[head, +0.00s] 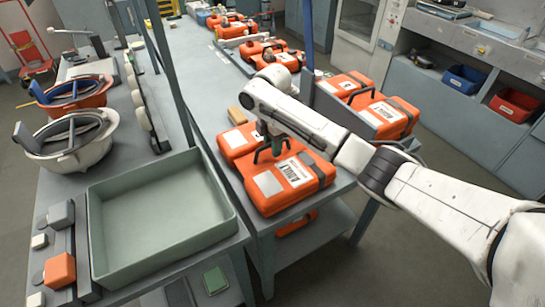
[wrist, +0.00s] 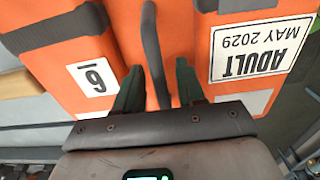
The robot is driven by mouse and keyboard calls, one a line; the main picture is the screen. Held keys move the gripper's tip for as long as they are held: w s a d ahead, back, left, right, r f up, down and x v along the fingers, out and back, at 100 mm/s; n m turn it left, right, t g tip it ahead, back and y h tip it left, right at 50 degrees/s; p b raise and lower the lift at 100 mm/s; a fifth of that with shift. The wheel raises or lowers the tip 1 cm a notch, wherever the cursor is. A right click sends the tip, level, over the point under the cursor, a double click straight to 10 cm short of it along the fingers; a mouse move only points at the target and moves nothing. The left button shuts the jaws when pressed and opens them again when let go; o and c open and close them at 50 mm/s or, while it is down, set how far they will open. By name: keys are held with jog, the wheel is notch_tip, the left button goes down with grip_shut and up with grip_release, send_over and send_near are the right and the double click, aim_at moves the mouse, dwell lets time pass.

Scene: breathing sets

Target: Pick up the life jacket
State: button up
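An orange pack (head: 318,177), a boxy case with a white ADULT label, lies at the near end of the right-hand bench. I cannot tell from its shape that it is a life jacket. In the wrist view my gripper's green fingers (wrist: 160,75) stand on both sides of the handle, with small gaps showing. The gripper is open.
Another orange pack (head: 232,143) lies close behind it. More orange packs (head: 386,117) stand to the right and further along the bench. A green tray (head: 160,215) is empty on the left bench, near a white helmet (head: 85,150). A grey post rises between the benches.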

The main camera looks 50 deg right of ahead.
grip_shut()
jog(key=shift+r, duration=0.1)
dwell(1.2)
